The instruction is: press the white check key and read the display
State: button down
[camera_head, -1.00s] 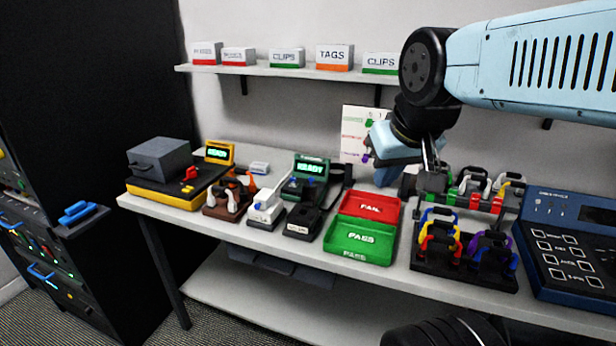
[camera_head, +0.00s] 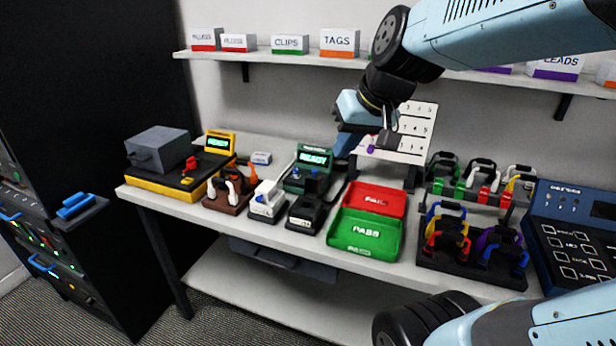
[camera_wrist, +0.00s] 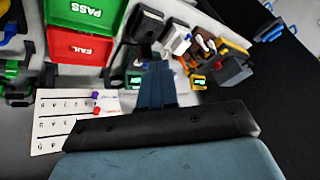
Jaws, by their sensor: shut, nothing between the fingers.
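A green tester (camera_head: 290,182) stands on the bench with a lit display (camera_head: 314,159) reading READY. A yellow-and-black unit (camera_head: 165,189) to its left has another lit display (camera_head: 217,142), also seeming to read READY. I cannot make out for sure which key is the white check key. My gripper (camera_head: 343,150) is shut and empty, pointing down just right of the green tester's display and appearing above the bench. In the wrist view my gripper (camera_wrist: 157,72) covers part of the bench, and the tester's display (camera_wrist: 135,80) shows beside it.
A red FAIL tray (camera_head: 375,196) and a green PASS tray (camera_head: 350,250) lie right of the tester. Dark, brown and white fixtures stand in front of it. A white chart (camera_head: 420,125) stands behind the trays. Cable racks (camera_head: 465,265) and a blue keypad console (camera_head: 550,260) are at right.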

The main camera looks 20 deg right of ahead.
jog(key=w+a+f+m+t+y, duration=0.1)
jog(key=w+f+y, duration=0.25)
jog(key=w, duration=1.25)
jog(key=w+d+f+m+t+h, duration=0.1)
jog(key=w+d+f, duration=0.1)
jog(key=w+f, duration=0.3)
jog(key=w+d+f+m, duration=0.1)
jog(key=w+d+f, duration=0.2)
jog(key=w+f, duration=0.2)
jog(key=w, duration=0.3)
jog(key=shift+w+m+t+h, duration=0.25)
jog(key=shift+m+t+h, duration=0.05)
jog(key=shift+t+h, duration=0.1)
jog(key=shift+f, duration=4.4)
jog(key=shift+a, duration=0.1)
jog(key=shift+s+f, duration=0.1)
jog(key=shift+f, duration=0.25)
